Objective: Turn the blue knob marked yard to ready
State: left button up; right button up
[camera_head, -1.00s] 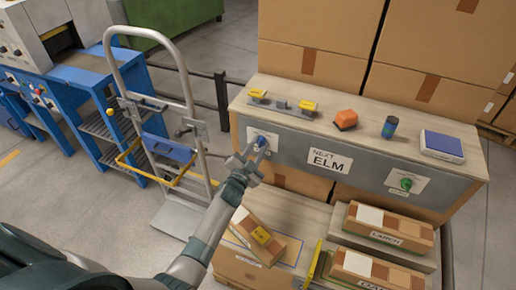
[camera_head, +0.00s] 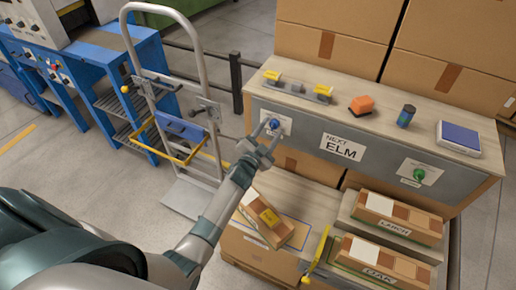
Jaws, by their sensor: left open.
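The blue knob (camera_head: 275,124) sits on a white plate on the left part of the grey front panel (camera_head: 309,137) of the bench. The plate's marking is too small to read, and the knob's exact setting cannot be told. My left gripper (camera_head: 268,134) is open, with its fingers close in front of the knob and one on either side of it in the picture. Whether they touch it cannot be told. My right gripper is out of view.
A green knob (camera_head: 418,174) is on the same panel, right of a "NEXT ELM" sign (camera_head: 342,147). An orange block (camera_head: 362,104), a dark cylinder (camera_head: 406,116) and a blue-topped box (camera_head: 459,137) stand on the bench. A hand truck (camera_head: 207,96) stands left.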

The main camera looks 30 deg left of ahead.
pick_arm(q)
jog(key=s+b, duration=0.3)
jog(key=s, duration=1.4)
jog(key=s+d+f+n+g, duration=0.25)
jog(key=s+g, duration=0.25)
jog(key=s, duration=0.5)
jog(key=s+d+f+n+g, duration=0.1)
jog(key=s+d+f+g, duration=0.3)
jog(key=s, duration=0.6)
jog(key=s+f+n+g, duration=0.15)
jog(key=s+g, duration=0.35)
jog(key=s, duration=0.6)
notch_tip(320, 180, down, 28)
jog(key=g+b, duration=0.1)
jog(key=g, duration=0.1)
jog(key=s+a+f+g, duration=0.1)
jog(key=s+a+f, duration=0.2)
jog(key=s+f, duration=1.5)
jog(key=shift+s+a+f, duration=0.2)
jog(key=shift+s+f, duration=0.15)
jog(key=shift+f, duration=0.1)
